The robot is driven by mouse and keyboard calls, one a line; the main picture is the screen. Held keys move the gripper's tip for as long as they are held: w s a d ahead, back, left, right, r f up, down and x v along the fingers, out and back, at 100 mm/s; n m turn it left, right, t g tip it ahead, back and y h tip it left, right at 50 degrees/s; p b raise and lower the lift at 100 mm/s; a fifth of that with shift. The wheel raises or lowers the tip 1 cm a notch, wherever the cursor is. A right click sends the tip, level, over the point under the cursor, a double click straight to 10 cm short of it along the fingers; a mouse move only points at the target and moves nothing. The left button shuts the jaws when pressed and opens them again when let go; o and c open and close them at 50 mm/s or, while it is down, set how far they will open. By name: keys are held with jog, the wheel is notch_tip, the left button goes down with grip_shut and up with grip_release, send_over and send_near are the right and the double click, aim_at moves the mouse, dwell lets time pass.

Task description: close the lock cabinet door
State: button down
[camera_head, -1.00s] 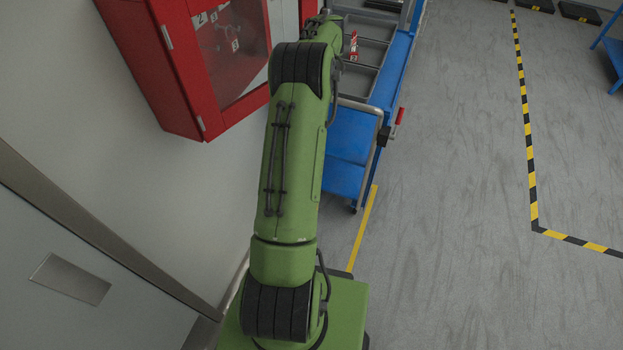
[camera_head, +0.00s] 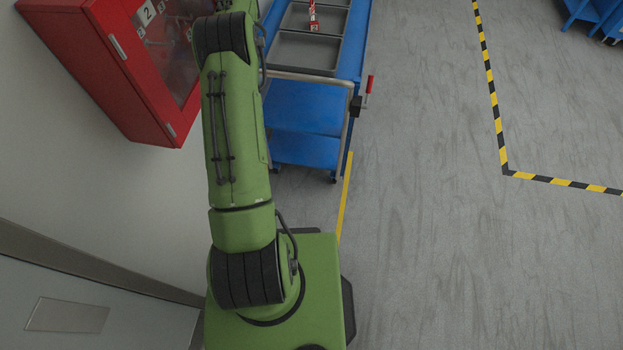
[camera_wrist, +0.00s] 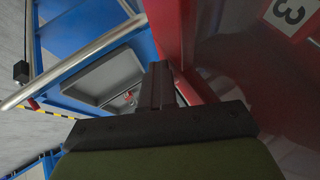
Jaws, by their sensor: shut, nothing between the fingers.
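The red lock cabinet (camera_head: 75,60) hangs on the wall at the upper left of the head view. Its red-framed door with a clear window (camera_head: 172,55) faces right, and numbered labels show through the pane. My arm hides the door's far part, so I cannot tell how far it stands open. In the wrist view my gripper (camera_wrist: 160,72) is shut and empty. Its fingers are right beside the red door frame (camera_wrist: 190,45), with the clear pane and a "3" label to the right. I cannot tell whether they touch the frame. The head view does not show the fingers.
A blue cart (camera_head: 305,118) with grey trays and a metal handle (camera_head: 310,78) stands close to the right of my arm. It also fills the left of the wrist view (camera_wrist: 75,60). Open grey floor (camera_head: 430,230) lies right of it, with black-yellow tape (camera_head: 490,85).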

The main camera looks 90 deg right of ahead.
jog(key=shift+w+r, duration=0.1)
jog(key=shift+w, duration=0.35)
jog(key=shift+a+r, duration=0.1)
jog(key=s+b+v, duration=0.1)
jog(key=b+v, duration=0.1)
jog(key=v, duration=1.3)
jog(key=shift+a, duration=0.15)
